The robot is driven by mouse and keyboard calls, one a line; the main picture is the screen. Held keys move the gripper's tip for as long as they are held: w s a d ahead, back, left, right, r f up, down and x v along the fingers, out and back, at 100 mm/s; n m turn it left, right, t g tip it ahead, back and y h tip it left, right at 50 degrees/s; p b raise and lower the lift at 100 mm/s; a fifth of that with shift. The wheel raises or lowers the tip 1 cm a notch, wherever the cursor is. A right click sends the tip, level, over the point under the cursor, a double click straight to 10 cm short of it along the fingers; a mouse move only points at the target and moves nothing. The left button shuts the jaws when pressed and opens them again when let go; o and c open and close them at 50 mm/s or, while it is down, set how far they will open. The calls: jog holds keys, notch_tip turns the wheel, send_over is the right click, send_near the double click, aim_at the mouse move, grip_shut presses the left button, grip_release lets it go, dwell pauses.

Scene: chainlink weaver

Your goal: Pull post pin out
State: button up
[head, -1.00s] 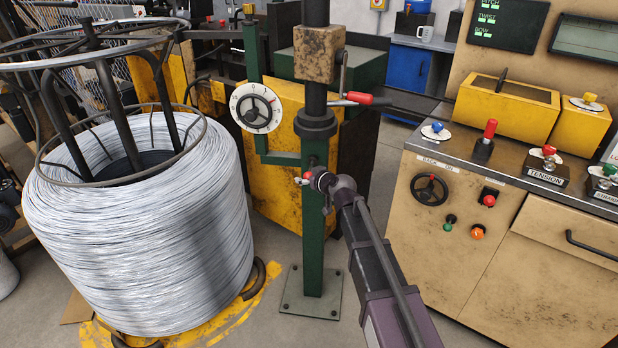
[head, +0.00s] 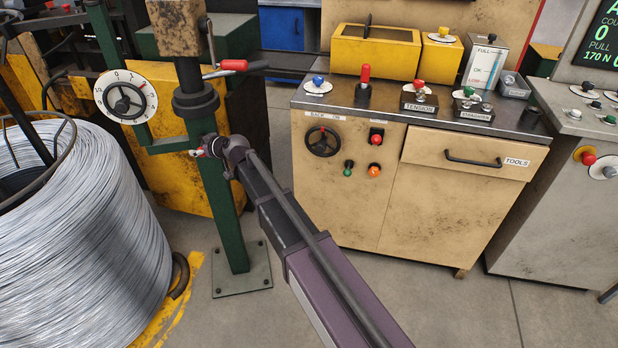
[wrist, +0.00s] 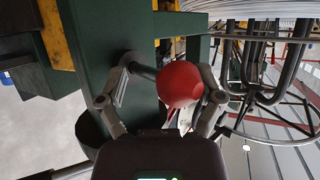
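The post pin has a round red knob (wrist: 180,84) and a dark shaft running to the green post in the wrist view. In the head view a small red tip (head: 197,153) shows at the post's left side, partly hidden by my gripper. The green post (head: 224,205) stands upright on a bolted floor plate. My gripper (wrist: 166,84) has its fingers spread, with the knob between them. The knob is close to the right finger, and contact there is unclear. A clear gap separates it from the left finger. In the head view my gripper (head: 218,150) is at the post.
A big wire coil (head: 80,240) stands left of the post. A dial (head: 126,97) and a red-handled lever (head: 233,66) are above my gripper. A tan control cabinet (head: 350,210) stands to the right. Grey floor is open between post and cabinet.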

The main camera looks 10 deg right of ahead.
jog(key=p+v, duration=0.5)
jog(key=v, duration=1)
jog(key=s+d+f+m+g+h+p, duration=0.1)
jog(key=s+d+m+g+h+p, duration=0.1)
jog(key=s+d, duration=0.4)
jog(key=s+d+f+m+g+h+p, duration=0.1)
jog(key=s+d+m+g+h+p, duration=0.2)
jog(key=d, duration=1.2)
jog(key=shift+s+f+m+g+h+p, duration=0.35)
jog(key=shift+s+g+h+p, duration=0.25)
jog(key=shift+s+h+p, duration=0.6)
jog(key=shift+s, duration=0.2)
jog(key=w+a+r+n+t+y+b, duration=0.1)
jog(key=w+a+n+t+y+b, duration=0.1)
jog(key=a, duration=0.8)
jog(key=w+a+r+n+t+y+b, duration=0.1)
jog(key=w+a+n+t+y+b, duration=0.2)
jog(key=w+a, duration=0.5)
jog(key=a+t+y+b, duration=0.1)
jog(key=a+y+b, duration=0.1)
jog(key=a, duration=0.1)
jog(key=shift+a+r+b, duration=0.15)
jog(key=shift+a+b, duration=0.15)
jog(key=shift+b, duration=0.05)
jog(key=shift+n, duration=0.35)
jog(key=b+x, duration=0.5)
jog(key=x, duration=0.8)
jog(key=shift+w+a, duration=0.3)
jog(key=shift+a, duration=0.05)
